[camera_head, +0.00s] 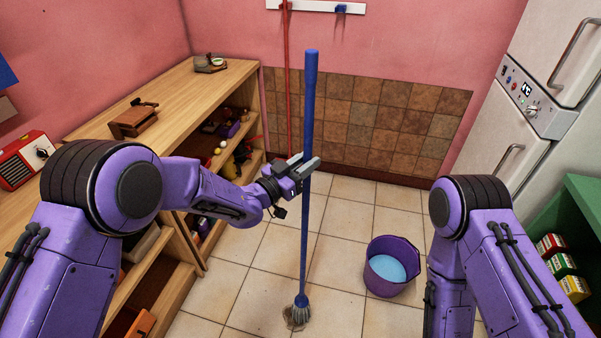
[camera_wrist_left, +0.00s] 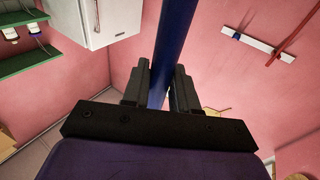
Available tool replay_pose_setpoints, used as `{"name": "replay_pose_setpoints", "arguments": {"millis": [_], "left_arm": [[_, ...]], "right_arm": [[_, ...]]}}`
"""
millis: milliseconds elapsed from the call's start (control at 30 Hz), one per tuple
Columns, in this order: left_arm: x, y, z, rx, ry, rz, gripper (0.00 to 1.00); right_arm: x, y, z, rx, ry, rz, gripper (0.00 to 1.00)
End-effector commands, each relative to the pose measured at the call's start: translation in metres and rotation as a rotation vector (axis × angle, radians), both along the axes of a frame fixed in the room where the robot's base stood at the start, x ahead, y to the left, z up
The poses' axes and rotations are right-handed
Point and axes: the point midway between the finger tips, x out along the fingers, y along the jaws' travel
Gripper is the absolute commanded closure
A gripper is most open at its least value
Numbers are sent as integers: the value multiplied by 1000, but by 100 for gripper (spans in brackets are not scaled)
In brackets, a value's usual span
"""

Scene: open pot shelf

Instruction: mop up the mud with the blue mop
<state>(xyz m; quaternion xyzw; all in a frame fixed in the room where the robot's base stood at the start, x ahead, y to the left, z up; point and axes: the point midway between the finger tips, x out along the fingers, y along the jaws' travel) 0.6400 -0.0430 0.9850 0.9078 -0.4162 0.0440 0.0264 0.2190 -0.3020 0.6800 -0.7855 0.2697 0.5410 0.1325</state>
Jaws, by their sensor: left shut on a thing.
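The blue mop (camera_head: 306,120) stands nearly upright in the head view, its grey strands on the floor tiles. My left gripper (camera_head: 303,168) is shut on the mop's handle around its middle. The handle also shows between the fingers in the left wrist view (camera_wrist_left: 172,55). A brownish mud patch (camera_head: 290,318) lies on the tiles under and beside the mop head, which partly hides it. My right arm shows at the right, but its gripper is not in view.
A purple bucket (camera_head: 390,288) with light blue water stands on the floor right of the mop. A wooden shelf (camera_head: 190,88) runs along the left. A red pole (camera_head: 287,80) hangs from a white wall rack (camera_head: 318,7). A white fridge (camera_head: 500,150) and green shelf (camera_head: 585,205) stand right.

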Motion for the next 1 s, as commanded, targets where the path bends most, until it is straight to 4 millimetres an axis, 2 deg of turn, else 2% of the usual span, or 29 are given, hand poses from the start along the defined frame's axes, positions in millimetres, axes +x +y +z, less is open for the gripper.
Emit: {"name": "replay_pose_setpoints", "arguments": {"millis": [200,367,833,1000], "left_arm": [[22,-13,0,-3,-3,0,100],[27,-16,1,-3,-1,1,100],[72,-43,-5,-3,-4,-1,100],[81,-48,-3,-2,-1,0,100]], "right_arm": [[0,0,-14,0,0,0,57],[0,0,-16,0,0,0,57],[0,0,-55,0,0,0,57],[0,0,-59,0,0,0,57]]}}
